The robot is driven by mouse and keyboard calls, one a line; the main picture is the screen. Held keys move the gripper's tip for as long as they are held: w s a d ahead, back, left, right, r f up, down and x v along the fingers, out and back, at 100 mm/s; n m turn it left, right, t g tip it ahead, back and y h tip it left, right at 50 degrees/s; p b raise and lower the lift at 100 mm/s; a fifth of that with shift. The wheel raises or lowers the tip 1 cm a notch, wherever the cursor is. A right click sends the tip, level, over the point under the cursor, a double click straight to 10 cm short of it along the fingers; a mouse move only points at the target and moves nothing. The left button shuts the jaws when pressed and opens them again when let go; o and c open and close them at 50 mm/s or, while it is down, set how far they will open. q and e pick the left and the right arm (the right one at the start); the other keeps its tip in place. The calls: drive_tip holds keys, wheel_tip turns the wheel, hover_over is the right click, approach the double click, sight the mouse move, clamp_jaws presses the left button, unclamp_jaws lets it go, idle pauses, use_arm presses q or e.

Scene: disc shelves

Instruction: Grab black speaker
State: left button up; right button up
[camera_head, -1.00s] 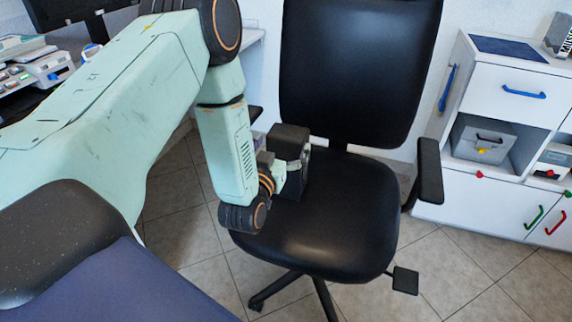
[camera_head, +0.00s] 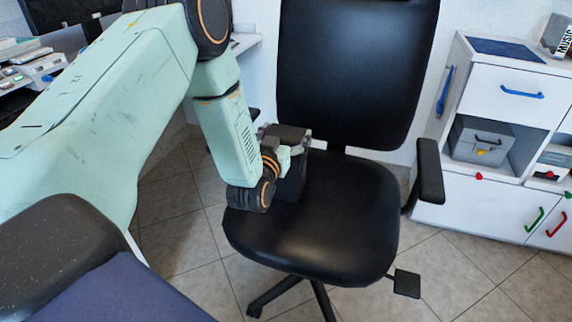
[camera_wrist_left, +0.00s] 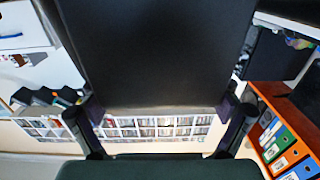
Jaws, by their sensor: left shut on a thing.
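The black speaker (camera_head: 291,186) is a dark upright box at the left rear of the black chair's seat (camera_head: 330,225). My left gripper (camera_head: 288,143) comes from the left and is shut on the speaker's upper part, with fingers on its sides. The arm's wrist hides part of the speaker's left side. I cannot tell whether its base touches the seat. In the left wrist view, the speaker (camera_wrist_left: 150,55) fills the upper middle as a dark panel between the fingertips of the left gripper (camera_wrist_left: 160,108). My right gripper is not in view.
The chair's backrest (camera_head: 350,70) rises behind the speaker, and an armrest (camera_head: 429,170) stands at the right. A white cabinet (camera_head: 500,135) with a grey box (camera_head: 480,140) is further right. The seat's front and right are clear.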

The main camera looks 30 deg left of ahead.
use_arm(q)
drive_tip(key=c, duration=0.9)
drive_tip(key=shift+r, duration=0.15)
